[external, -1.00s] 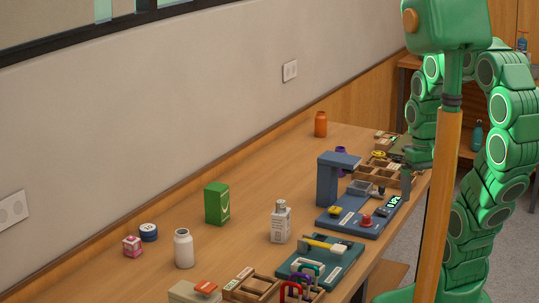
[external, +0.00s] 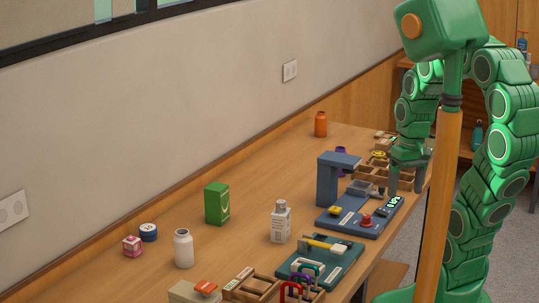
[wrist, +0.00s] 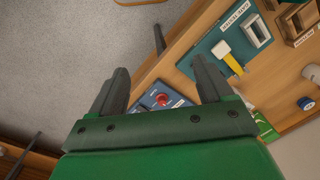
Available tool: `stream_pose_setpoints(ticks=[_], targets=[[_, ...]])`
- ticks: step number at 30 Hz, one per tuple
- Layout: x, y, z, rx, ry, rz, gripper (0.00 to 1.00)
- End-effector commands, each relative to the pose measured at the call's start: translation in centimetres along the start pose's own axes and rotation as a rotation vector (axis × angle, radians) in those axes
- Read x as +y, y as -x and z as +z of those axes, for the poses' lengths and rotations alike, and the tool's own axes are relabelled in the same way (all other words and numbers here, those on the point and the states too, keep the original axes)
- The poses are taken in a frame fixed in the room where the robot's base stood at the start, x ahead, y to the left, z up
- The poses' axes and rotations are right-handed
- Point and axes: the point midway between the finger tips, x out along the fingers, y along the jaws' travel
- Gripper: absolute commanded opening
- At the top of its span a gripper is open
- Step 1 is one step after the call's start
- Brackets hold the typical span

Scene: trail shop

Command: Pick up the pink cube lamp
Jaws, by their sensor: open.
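The pink cube lamp (external: 132,246) is a small pink-and-white cube at the left of the wooden table in the external view, next to a round blue tin (external: 148,232). My gripper (external: 406,180) is far from it, at the right edge of the table beside the blue stand. In the wrist view my gripper (wrist: 160,68) has its two fingers spread apart with nothing between them. I cannot make out the lamp for certain in the wrist view.
A white bottle (external: 184,248) stands just right of the lamp, with a green box (external: 217,204) behind. A labelled bottle (external: 281,222), a teal board (external: 322,262) and the blue stand (external: 328,185) lie between my gripper and the lamp. The table's back left is clear.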

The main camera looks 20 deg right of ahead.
Motion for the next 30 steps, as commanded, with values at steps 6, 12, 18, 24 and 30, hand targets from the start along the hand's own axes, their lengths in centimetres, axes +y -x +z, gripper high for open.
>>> stream_pose_setpoints(ticks=[6,12,18,24,30], targets=[[-5.7,0.0,-7.9,0.131,0.126,-0.078,0.8],[-11.6,0.3,-14.4,0.258,0.221,-0.144,0.8],[-18.0,0.2,-19.8,0.373,0.299,-0.2,0.8],[-24.7,0.0,-24.5,0.491,0.362,-0.247,0.8],[-31.6,-0.5,-28.2,0.606,0.409,-0.282,0.8]])
